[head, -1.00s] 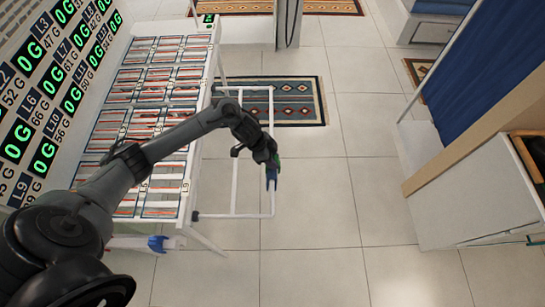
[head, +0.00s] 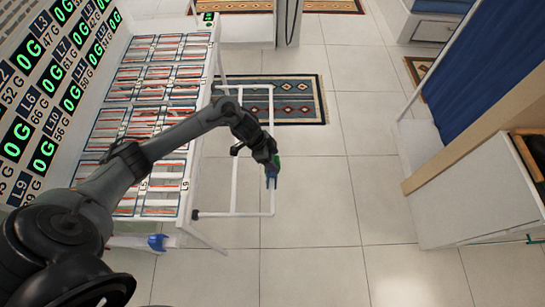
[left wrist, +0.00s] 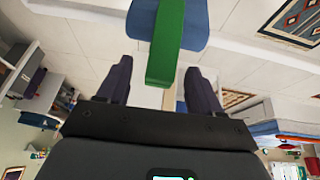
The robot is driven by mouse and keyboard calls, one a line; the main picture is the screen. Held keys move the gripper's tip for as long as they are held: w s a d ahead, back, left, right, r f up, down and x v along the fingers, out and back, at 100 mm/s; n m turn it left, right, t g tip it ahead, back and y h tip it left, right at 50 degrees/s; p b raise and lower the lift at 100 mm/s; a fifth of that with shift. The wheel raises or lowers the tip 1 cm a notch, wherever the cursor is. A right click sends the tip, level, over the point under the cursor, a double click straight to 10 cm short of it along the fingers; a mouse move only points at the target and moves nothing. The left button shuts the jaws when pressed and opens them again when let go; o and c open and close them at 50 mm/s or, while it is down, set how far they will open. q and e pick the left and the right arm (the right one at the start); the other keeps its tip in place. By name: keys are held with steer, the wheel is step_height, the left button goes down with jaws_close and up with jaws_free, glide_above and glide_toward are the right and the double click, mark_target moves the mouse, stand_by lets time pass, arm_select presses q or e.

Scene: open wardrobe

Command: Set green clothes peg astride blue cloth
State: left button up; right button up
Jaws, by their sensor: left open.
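The green clothes peg (left wrist: 167,45) shows large in the left wrist view, with its near end by the space between my left gripper's fingers. It lies over the blue cloth (left wrist: 197,24), which shows on both sides of it. In the head view the peg is a small green patch (head: 277,161) just above the blue cloth (head: 272,182), at the white rack's right rail. My left gripper (left wrist: 160,75) is open, with a dark finger on each side and visible gaps to the peg. In the head view the left gripper (head: 271,166) is beside the peg. My right gripper is not in view.
The white rack (head: 235,214) joins a slatted table (head: 160,120) on the left. Another blue piece (head: 157,242) hangs low at the table's front. A white cabinet (head: 470,190) and blue curtain (head: 480,75) stand right.

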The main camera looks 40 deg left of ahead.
arm_select(q)
steer(key=p+v, duration=0.1)
steer(key=v, duration=0.9)
steer(key=shift+r+p, duration=0.25)
steer(key=shift+p, duration=0.05)
steer(key=shift+a, duration=0.1)
